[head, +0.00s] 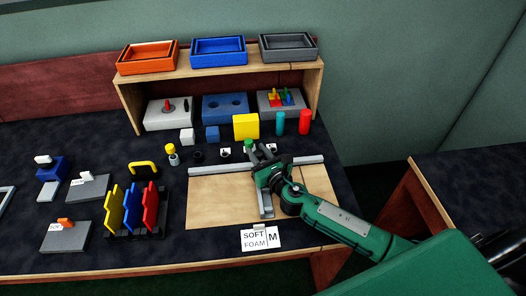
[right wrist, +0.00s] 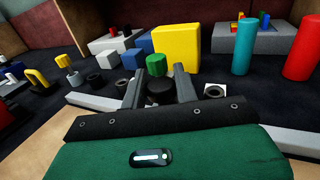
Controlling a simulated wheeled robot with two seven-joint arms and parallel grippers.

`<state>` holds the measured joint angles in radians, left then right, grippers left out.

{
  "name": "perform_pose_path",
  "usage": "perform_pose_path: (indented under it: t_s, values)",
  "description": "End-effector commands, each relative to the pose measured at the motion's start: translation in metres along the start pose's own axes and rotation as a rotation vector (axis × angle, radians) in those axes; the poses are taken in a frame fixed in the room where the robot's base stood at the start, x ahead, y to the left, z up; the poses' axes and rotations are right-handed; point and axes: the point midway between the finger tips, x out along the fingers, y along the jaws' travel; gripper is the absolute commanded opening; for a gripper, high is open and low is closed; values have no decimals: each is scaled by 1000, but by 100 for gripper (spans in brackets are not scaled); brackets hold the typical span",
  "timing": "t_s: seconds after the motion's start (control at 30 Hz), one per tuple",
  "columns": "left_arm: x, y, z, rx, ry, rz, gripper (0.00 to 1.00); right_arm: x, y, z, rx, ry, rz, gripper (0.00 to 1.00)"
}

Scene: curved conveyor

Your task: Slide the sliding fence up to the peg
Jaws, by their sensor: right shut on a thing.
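A light wooden board (head: 220,203) lies at the front right of the table, with a long grey rail (head: 215,170) along its back edge. A grey bar (head: 266,206), which looks like the sliding fence, runs front to back on the board, under my right gripper. My right gripper (head: 264,157) reaches in from the right over the board and hides the bar's far part. In the right wrist view its fingers stand either side of a dark round knob (right wrist: 160,91), and it is shut on it. I cannot make out the peg for certain. My left gripper is out of view.
Behind the rail stand a green piece (head: 249,146), a yellow block (head: 246,126), a teal cylinder (head: 280,122) and a red cylinder (head: 305,122). A label card (head: 261,239) lies at the board's front edge. Colored plates (head: 131,208) stand in a rack left of the board.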

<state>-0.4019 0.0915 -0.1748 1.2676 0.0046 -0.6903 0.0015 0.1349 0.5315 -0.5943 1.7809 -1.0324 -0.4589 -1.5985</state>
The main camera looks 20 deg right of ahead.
Motion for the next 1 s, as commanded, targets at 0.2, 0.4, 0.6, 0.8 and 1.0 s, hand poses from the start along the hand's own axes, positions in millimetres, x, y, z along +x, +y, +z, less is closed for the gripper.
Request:
perform_pose_path:
  t_s: [0.2,0.4,0.6,0.8,1.0]
  values:
    - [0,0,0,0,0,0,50,0,1,1,1,-3,2,0]
    - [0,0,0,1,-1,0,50,0,1,1,1,-2,1,50]
    - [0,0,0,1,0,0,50,0,0,0,0,-1,0,50]
    - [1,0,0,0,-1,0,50,-8,0,-1,0,1,0,50]
    - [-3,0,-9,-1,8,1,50,-40,0,-2,0,3,1,50]
